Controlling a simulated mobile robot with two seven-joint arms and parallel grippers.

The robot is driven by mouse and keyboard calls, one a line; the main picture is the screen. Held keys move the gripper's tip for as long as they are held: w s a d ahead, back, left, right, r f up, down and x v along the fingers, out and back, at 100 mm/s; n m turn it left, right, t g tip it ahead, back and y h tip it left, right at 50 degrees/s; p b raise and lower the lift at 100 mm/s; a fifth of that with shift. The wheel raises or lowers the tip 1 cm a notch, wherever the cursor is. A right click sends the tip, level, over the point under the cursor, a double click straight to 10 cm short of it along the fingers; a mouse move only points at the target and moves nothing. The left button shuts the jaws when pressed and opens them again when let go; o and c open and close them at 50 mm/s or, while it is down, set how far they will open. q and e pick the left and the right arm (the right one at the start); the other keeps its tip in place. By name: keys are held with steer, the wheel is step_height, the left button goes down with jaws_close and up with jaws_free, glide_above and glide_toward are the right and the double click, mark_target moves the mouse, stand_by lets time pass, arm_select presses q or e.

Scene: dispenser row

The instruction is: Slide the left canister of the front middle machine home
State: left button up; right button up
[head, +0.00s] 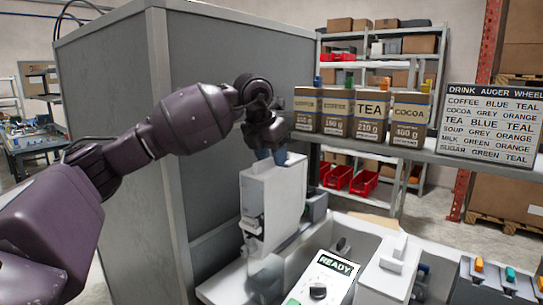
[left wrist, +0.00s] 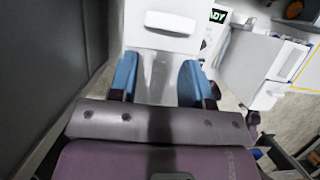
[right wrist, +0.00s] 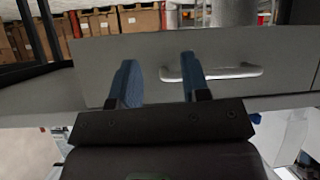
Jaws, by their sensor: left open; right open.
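A tall white canister (head: 272,205) stands at the left side of the machine whose front panel reads READY (head: 337,265). My left gripper (head: 271,156) is at the canister's top, with its blue fingers pointing down. In the left wrist view the open fingers (left wrist: 160,82) are on either side of a white surface, and a white handle-like bar shows beyond them. Whether the fingers touch the canister cannot be told. My right gripper (right wrist: 162,82) is open and empty, facing a grey drawer front with a metal handle (right wrist: 212,72); it is outside the head view.
Another white canister (head: 388,272) stands right of the READY panel. A tall grey cabinet (head: 118,120) is close on the left. Behind, a shelf holds ingredient boxes (head: 372,114) and a sign (head: 492,125) listing drink auger wheel colours. A unit with coloured knobs (head: 497,280) is at front right.

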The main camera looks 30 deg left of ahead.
arm_select(q)
steer(key=v, duration=1)
steer(key=shift+s+r, duration=0.2)
steer(key=shift+r, duration=0.1)
steer(key=shift+c, duration=0.2)
